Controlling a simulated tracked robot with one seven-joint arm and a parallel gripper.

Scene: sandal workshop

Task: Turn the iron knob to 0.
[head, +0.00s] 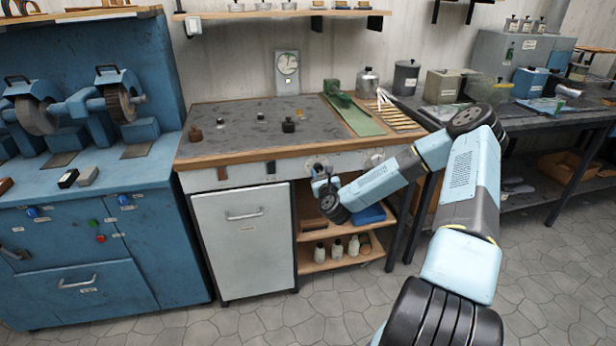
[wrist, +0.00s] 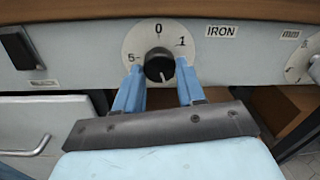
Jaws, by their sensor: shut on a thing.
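The iron knob (wrist: 158,62) is a round black knob on a pale dial (wrist: 139,42) in the wrist view. The dial reads 5 at left, 0 at top and 1 at upper right. A thin light mark on the knob points down and slightly right, away from the 0. An IRON label (wrist: 221,31) is right of the dial. My gripper (wrist: 160,73) is shut on the knob, one blue finger on each side. In the head view my gripper (head: 322,178) is at the bench's front panel and partly hides the dial.
A second dial (wrist: 304,62) is at the right edge of the wrist view. The wooden bench edge (wrist: 100,9) runs just above the panel. A white cabinet door (head: 246,250) and open shelves with bottles (head: 337,249) are below.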

